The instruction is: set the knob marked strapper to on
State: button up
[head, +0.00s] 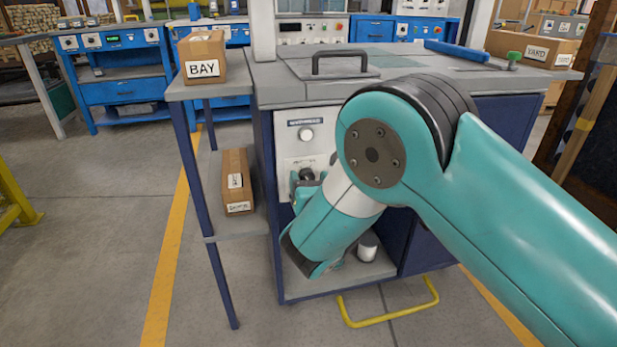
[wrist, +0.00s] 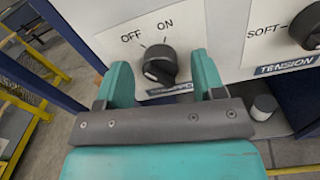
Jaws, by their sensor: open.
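In the wrist view, a black knob (wrist: 155,64) stands on a pale panel, with OFF at its upper left and ON above it to the right. A white mark shows low on the knob; I cannot tell which word it is set to. The label (wrist: 170,89) under it is mostly hidden by my gripper, so its name cannot be read in full. My gripper (wrist: 163,82) is open, one teal finger on each side of the knob's lower part. I cannot tell if the fingers touch it. In the head view my arm hides most of this area.
A second black knob (wrist: 306,28), labelled TENSION and SOFT, is to the right. A white cylinder (head: 367,246) stands on the lower shelf. Boxes are on the left side shelf (head: 237,182) and top (head: 202,57). A yellow floor bar (head: 390,316) lies in front.

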jog(key=shift+w, duration=0.2)
jog(key=shift+c, duration=0.4)
jog(key=c, duration=0.8)
jog(key=shift+c, duration=0.2)
jog(key=shift+m, duration=0.3)
jog(key=m, duration=0.5)
jog(key=shift+b, duration=0.3)
jog(key=m+b, duration=0.1)
jog(key=m, duration=0.5)
jog(key=shift+f+b, duration=0.1)
jog(key=shift+b, duration=0.3)
jog(key=shift+m, duration=0.3)
